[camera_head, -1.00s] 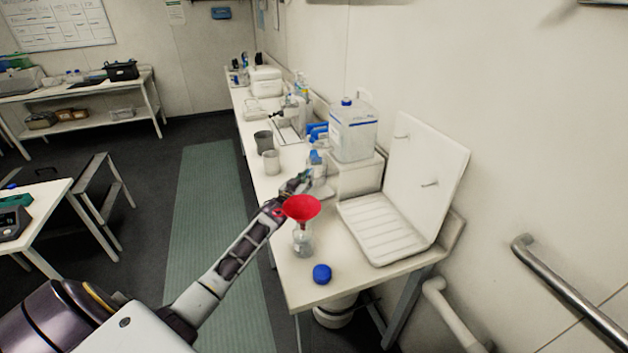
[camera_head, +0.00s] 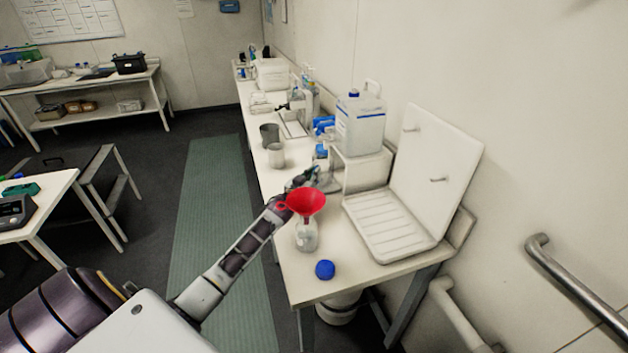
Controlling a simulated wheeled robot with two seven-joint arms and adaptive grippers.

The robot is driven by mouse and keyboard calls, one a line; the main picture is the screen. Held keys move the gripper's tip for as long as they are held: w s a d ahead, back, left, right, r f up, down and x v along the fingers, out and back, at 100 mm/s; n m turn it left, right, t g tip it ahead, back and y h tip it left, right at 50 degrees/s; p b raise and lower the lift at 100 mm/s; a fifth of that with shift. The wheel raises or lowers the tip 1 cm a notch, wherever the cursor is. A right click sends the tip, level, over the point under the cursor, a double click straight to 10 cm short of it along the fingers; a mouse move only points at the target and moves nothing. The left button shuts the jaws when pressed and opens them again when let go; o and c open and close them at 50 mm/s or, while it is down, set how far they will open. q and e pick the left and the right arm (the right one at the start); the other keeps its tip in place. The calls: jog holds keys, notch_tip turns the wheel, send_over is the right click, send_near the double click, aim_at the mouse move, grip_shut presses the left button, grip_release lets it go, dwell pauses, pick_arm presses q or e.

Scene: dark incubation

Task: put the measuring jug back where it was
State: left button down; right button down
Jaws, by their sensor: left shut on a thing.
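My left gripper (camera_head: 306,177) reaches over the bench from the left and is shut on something. What it grips is small and partly hidden by the fingers. A greyish, clear-looking shape (camera_head: 329,182) beside the fingertips may be the measuring jug, but I cannot tell for sure. A white beaker-like vessel (camera_head: 276,156) and a darker grey one (camera_head: 269,135) stand farther back on the bench. My right gripper is not in view.
A red funnel (camera_head: 307,202) sits in a clear bottle (camera_head: 306,236) close to my left forearm. A blue cap (camera_head: 325,270) lies in front. A white drying rack (camera_head: 392,222) and a blue-capped canister (camera_head: 361,125) on a stand (camera_head: 362,174) are to the right.

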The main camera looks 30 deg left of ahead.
pick_arm(q)
jog(key=shift+f+b, duration=0.35)
jog(key=shift+f, duration=0.3)
jog(key=shift+r, duration=0.1)
jog(key=c, duration=2)
grip_release()
jog(key=shift+f, duration=0.2)
jog(key=o, duration=0.5)
jog(key=shift+r, duration=0.15)
